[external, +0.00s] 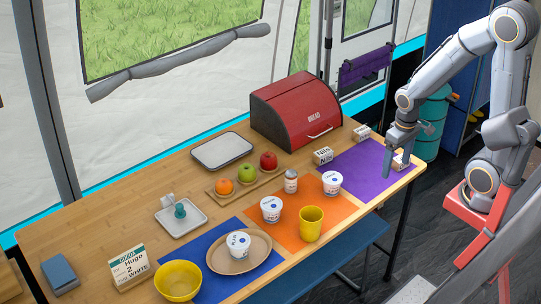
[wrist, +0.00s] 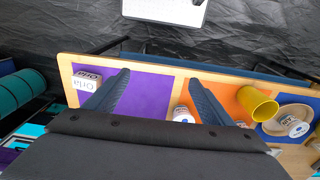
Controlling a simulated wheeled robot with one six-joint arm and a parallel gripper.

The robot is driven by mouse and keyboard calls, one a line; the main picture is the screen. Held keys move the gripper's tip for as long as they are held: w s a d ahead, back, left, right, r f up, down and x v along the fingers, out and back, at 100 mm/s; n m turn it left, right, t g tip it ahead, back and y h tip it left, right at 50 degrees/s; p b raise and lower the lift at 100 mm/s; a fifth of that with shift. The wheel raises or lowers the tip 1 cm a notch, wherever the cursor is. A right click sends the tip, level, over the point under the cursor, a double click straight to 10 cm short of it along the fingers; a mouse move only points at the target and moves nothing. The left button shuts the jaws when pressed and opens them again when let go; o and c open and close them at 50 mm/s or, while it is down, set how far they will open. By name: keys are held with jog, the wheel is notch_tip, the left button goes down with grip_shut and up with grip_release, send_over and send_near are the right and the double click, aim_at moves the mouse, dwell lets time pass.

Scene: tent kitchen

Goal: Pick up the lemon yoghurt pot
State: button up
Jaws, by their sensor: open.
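Three white yoghurt pots with blue markings are in the external view. One pot (external: 332,183) stands at the right of the orange mat, another pot (external: 271,209) at its left, and a third (external: 238,245) on a round plate. Their flavour labels are too small to read surely, so I cannot tell which is lemon. My gripper (external: 396,166) is open and empty, over the right end of the purple mat, well right of the pots. In the wrist view my fingers (wrist: 158,78) are spread over the purple mat; one pot (wrist: 182,114) is partly hidden by the right finger.
A yellow cup (external: 311,224) stands in front of the pots, and a small jar (external: 291,182) between them. A red bread bin (external: 295,111) and a fruit board (external: 219,194) are behind. A yellow bowl (external: 178,281) is front left. The purple mat (external: 352,170) is mostly clear.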

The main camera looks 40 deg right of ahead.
jog(key=shift+c, duration=0.4)
jog(key=m+y+p, duration=0.1)
jog(key=m+y, duration=0.3)
jog(key=m, duration=1.7)
send_over(335, 177)
jog(key=s+d, duration=0.1)
jog(key=d, duration=0.2)
jog(key=shift+t, duration=0.4)
jog(key=f, duration=0.6)
jog(key=shift+s+a+f, duration=0.1)
jog(key=shift+a+f, duration=0.05)
jog(key=shift+a, duration=0.05)
jog(key=shift+w+a+x, duration=0.1)
jog(key=shift+a+x, duration=0.05)
jog(key=shift+x, duration=1.75)
jog(key=shift+w+a+x, duration=0.1)
jog(key=shift+x, duration=1.75)
jog(key=c, duration=1.1)
